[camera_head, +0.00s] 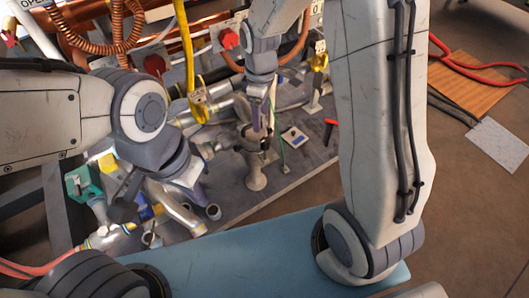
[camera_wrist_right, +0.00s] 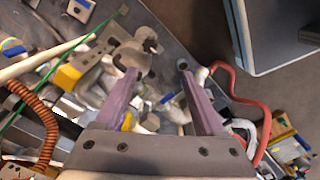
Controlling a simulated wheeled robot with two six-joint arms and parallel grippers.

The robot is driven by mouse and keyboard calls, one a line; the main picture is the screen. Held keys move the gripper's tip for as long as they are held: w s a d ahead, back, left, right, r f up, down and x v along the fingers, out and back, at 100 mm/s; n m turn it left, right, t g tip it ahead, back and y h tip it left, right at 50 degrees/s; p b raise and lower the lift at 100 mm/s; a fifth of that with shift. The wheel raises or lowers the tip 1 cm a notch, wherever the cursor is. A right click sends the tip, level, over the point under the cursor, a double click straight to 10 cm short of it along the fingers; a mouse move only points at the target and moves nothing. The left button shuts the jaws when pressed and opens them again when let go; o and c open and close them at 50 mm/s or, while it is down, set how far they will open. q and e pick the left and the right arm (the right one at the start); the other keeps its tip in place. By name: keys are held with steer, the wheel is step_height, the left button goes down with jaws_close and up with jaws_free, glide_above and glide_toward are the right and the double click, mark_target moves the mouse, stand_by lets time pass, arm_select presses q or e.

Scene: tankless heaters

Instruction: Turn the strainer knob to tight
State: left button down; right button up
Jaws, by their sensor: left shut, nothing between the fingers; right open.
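My right gripper (camera_head: 257,128) points down over a grey metal fitting (camera_head: 256,178) with a round flanged foot on the bench. In the right wrist view the purple fingers of this gripper (camera_wrist_right: 159,76) are spread apart. A grey metal part with a rounded, notched end (camera_wrist_right: 133,58) lies by the left fingertip; I cannot tell whether they touch. I cannot tell for certain which part is the strainer knob, as the arm and gripper cover part of the fitting. My left gripper (camera_head: 197,193) is shut and empty, low over the metal pipes at the left.
Copper pipes and red knobs (camera_head: 229,39) stand at the back. A yellow hose (camera_head: 186,45) hangs near the middle. A grey bench (camera_head: 310,160) carries many fittings; its right part is fairly clear. A blue surface (camera_head: 255,250) lies in front.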

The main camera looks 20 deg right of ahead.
steer(key=b, duration=0.1)
glide_above(265, 140)
step_height(265, 140, down, 4)
steer(key=shift+w+d+f, duration=0.1)
steer(key=shift+f, duration=0.1)
step_height(265, 140, down, 10)
steer(key=b, duration=0.4)
steer(key=shift+b, duration=0.3)
arm_select(q)
step_height(265, 140, down, 7)
steer(key=shift+r, duration=0.1)
arm_select(e)
steer(key=shift+r, duration=0.1)
jaws_close()
